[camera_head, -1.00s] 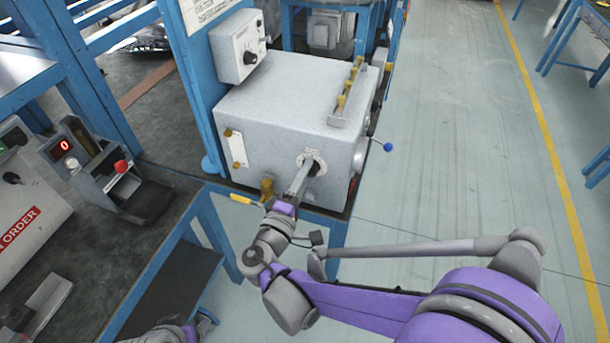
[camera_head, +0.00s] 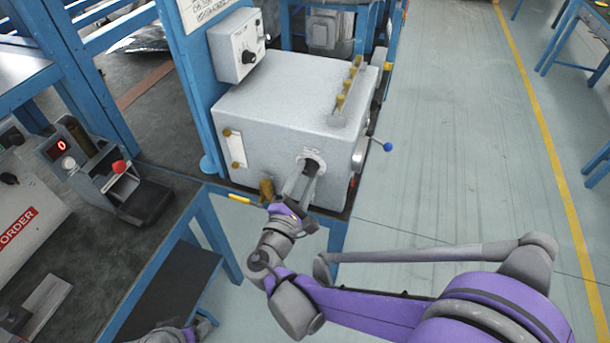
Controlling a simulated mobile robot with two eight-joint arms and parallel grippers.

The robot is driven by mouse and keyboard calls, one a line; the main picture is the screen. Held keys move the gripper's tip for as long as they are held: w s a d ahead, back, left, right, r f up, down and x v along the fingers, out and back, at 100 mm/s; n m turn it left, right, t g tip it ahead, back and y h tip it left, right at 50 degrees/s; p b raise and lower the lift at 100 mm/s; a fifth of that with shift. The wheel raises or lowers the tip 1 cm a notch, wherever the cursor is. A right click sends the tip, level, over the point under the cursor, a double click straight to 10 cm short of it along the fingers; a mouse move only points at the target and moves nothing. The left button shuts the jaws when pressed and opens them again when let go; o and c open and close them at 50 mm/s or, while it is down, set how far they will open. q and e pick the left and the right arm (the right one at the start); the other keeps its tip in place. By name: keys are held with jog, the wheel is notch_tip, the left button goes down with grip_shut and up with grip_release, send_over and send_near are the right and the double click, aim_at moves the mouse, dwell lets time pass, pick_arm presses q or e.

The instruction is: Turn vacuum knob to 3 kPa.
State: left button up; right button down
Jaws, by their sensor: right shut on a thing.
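The grey blower box (camera_head: 290,100) stands on the bench. A round dial plate (camera_head: 311,155) marks the vacuum knob on its front face. My right gripper (camera_head: 305,178) reaches up to that knob from the front, and its fingers are shut on it. The fingers hide the knob and most of its scale, so its setting cannot be read. A small part of my left arm (camera_head: 175,334) shows at the bottom edge; its fingers cannot be made out.
A control box (camera_head: 237,45) with a black knob hangs on the blue post. A device with a red display (camera_head: 62,145) reading 0 stands at left. A blue-balled lever (camera_head: 387,147) sticks out at the box's right. The floor at right is open.

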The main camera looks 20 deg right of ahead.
dwell(0.4)
jog(key=shift+c, duration=1.8)
grip_release()
jog(key=r+v, duration=0.1)
jog(key=v, duration=0.9)
jog(key=shift+s+a+f, duration=0.25)
jog(key=shift+s+f, duration=0.05)
jog(key=shift+f, duration=0.25)
